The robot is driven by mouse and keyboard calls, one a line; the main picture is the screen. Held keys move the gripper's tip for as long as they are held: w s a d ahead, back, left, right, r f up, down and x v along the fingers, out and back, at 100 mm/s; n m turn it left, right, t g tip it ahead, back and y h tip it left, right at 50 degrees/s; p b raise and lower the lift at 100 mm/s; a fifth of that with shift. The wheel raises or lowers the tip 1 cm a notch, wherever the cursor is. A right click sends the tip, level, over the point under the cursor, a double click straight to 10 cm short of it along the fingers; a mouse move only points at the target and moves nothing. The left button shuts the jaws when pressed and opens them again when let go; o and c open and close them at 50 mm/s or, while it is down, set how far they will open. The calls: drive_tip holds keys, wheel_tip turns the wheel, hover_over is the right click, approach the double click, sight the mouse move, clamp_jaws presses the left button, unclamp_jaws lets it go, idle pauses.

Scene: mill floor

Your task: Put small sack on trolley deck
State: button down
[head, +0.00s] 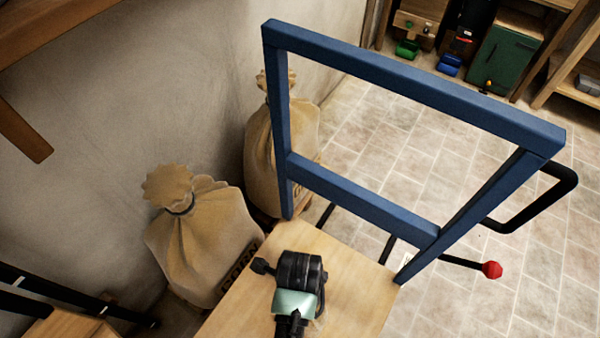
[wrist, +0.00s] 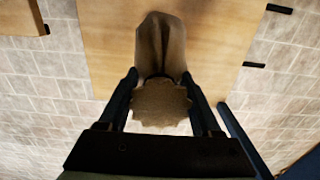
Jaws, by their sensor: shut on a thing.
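The small sack (wrist: 160,42) is tan cloth with a ruffled top. In the wrist view my gripper (wrist: 160,78) is shut on its gathered neck, one finger on each side. The trolley deck is a pale wooden board in the head view (head: 345,285) and lies behind the sack in the wrist view (wrist: 105,40). In the head view my wrist and hand are over the deck and hide nearly all of the sack. I cannot tell whether the sack's base touches the deck.
The trolley's blue frame (head: 410,83) rises at the deck's far end. A red-knobbed lever (head: 491,269) sticks out to the right. Two big sacks, one nearer (head: 205,245) and one farther (head: 262,165), stand by the wall. Tiled floor on the right is clear.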

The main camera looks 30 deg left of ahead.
drive_tip(key=shift+w+f+b, duration=0.1)
drive_tip(key=shift+f+b, duration=0.55)
drive_tip(key=shift+f, duration=1.35)
drive_tip(key=shift+c, duration=0.3)
unclamp_jaws()
drive_tip(key=shift+f, duration=0.15)
wheel_tip(320, 180, up, 12)
drive_tip(key=p, duration=0.3)
drive_tip(key=shift+r+p, duration=0.2)
drive_tip(key=shift+p, duration=0.15)
drive_tip(key=shift+s+f, duration=0.1)
drive_tip(key=shift+s, duration=0.1)
